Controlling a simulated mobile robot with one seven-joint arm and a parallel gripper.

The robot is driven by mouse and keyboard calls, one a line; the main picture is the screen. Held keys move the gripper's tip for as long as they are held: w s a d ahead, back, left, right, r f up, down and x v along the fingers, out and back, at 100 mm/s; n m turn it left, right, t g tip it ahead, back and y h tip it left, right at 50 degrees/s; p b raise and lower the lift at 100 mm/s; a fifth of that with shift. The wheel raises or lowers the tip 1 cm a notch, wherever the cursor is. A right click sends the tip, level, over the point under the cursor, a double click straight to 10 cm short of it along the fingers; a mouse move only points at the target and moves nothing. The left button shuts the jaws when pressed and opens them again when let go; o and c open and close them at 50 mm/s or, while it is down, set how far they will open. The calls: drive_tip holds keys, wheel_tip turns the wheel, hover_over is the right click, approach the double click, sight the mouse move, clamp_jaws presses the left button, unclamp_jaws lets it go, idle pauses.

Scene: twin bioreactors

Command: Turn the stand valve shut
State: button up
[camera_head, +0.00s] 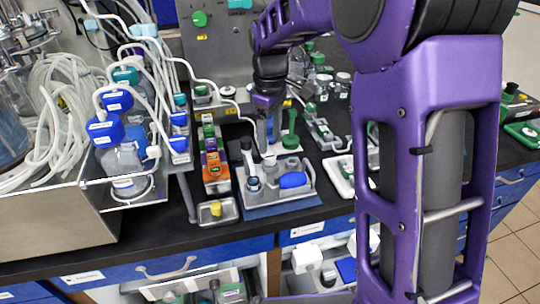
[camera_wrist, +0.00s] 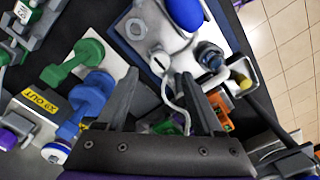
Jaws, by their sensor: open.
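A grey stand plate (camera_head: 306,191) with a blue bulb (camera_head: 292,180) lies on a blue mat on the black bench; the wrist view shows it at the top. On the plate, a pale grey fitting with a dark slot (camera_wrist: 158,62) appears between the fingertips of my gripper (camera_wrist: 158,74). It may be the stand valve; I cannot tell for sure. My gripper is open and points down over the back of the stand. In the head view my gripper (camera_head: 268,142) partly hides that spot. I cannot tell whether the fingers touch the fitting.
A white tube runs close to the fingers. Orange blocks (camera_head: 214,165) stand left of the stand, with a small metal tray (camera_head: 218,212) in front.

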sight(270, 156)
wheel_tip(270, 156, down, 5)
drive_tip(key=shift+f+b, duration=0.15)
drive_tip(key=shift+b, duration=0.2)
clamp_jaws()
